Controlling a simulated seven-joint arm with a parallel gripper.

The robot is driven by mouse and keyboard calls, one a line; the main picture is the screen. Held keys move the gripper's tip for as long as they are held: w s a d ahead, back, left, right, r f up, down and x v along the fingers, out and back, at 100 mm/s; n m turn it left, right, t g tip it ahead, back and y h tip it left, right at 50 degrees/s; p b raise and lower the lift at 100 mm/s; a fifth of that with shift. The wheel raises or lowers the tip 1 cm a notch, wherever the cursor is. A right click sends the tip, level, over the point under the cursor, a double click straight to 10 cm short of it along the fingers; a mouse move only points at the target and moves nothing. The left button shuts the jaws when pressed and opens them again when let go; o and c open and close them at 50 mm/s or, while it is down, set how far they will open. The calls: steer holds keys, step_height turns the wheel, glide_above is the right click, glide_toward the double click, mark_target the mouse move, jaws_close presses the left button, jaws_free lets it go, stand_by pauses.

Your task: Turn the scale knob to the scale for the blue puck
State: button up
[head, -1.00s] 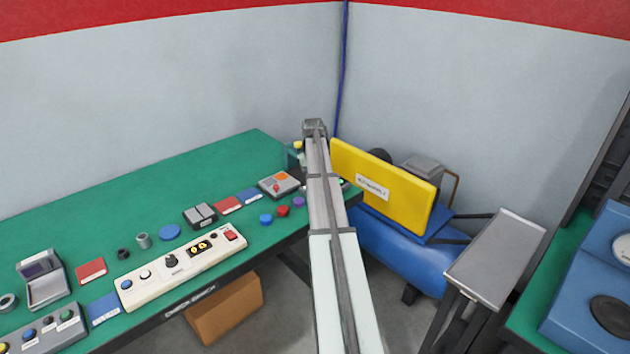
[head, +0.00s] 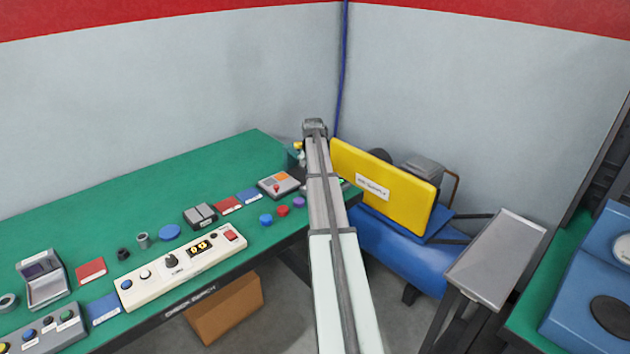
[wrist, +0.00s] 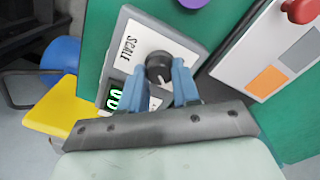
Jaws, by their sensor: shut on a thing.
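In the wrist view, the black scale knob (wrist: 158,66) stands on a light grey panel (wrist: 142,34) lettered "SCALE". My gripper (wrist: 161,74) has its blue fingers on either side of the knob and is shut on it. A white mark shows low on the knob, partly between the fingers; its exact setting is not readable. A green lit display (wrist: 115,96) beside it seems to read zeros. In the head view, the blue puck (head: 265,220) lies on the green bench, left of my arm. My arm hides the knob and gripper there.
A red puck (head: 283,211) and a purple puck (head: 298,202) lie by the blue one. A panel with a red knob and orange square (head: 280,184) is close to the scale panel. A yellow board (head: 385,190) stands right of my arm, above a blue tank (head: 400,250).

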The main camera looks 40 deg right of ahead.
jaws_close()
steer(key=o, duration=1)
jaws_free()
steer(key=shift+o, duration=0.2)
step_height(320, 180, up, 14)
steer(key=shift+w+a, duration=0.15)
steer(key=shift+w, duration=0.05)
steer(key=shift+f, duration=0.15)
